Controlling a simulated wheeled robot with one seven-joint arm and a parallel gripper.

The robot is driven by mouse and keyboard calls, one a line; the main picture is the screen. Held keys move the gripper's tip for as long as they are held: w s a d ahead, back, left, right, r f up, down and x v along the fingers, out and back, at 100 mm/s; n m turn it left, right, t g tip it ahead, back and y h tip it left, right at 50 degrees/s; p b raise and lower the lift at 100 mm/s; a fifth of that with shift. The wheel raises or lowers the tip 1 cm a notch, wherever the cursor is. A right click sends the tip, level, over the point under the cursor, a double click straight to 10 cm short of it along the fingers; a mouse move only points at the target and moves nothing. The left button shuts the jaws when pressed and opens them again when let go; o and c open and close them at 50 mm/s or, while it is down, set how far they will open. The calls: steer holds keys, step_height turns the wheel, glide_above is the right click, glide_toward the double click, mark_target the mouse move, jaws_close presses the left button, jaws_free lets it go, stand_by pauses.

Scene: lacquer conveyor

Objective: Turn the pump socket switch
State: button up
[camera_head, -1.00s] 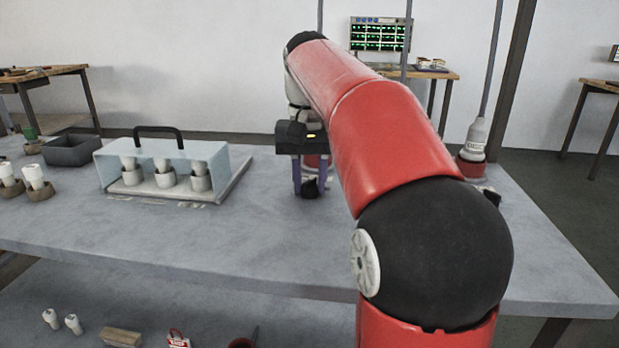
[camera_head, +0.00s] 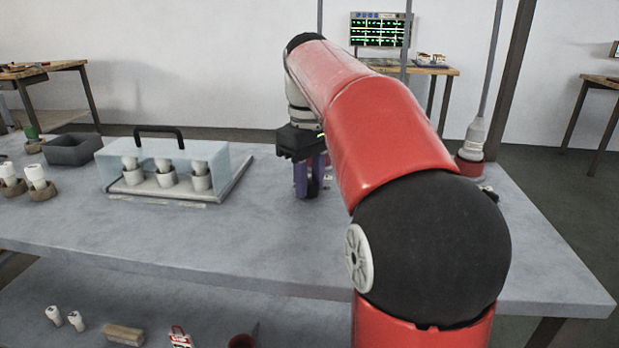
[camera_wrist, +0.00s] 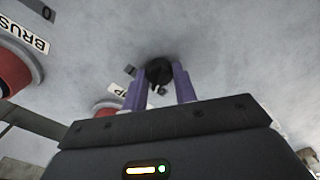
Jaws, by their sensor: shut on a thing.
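The pump socket switch is a small dark knob (camera_wrist: 158,72) on the grey tabletop in the wrist view. My gripper (camera_wrist: 160,88) has its two purple fingers on either side of this knob and is shut on it. A white label ending in "P" (camera_wrist: 119,88) lies beside the left finger, partly hidden. A red socket (camera_wrist: 106,109) shows behind that finger and is mostly covered. In the head view my gripper (camera_head: 309,192) points down at the tabletop, and its fingers and body hide the knob. Which way the knob points is hard to tell.
In the wrist view, another red socket (camera_wrist: 12,72) has a "BRUS…" label (camera_wrist: 24,34). In the head view a clear-sided cover with a black handle (camera_head: 158,133) stands left of my gripper, over several cups. A grey corded plug (camera_head: 474,138) stands at right.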

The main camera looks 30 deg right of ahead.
mark_target(309, 180)
steer(key=shift+n, duration=1.3)
steer(key=o, duration=1)
steer(key=shift+r, duration=3.9)
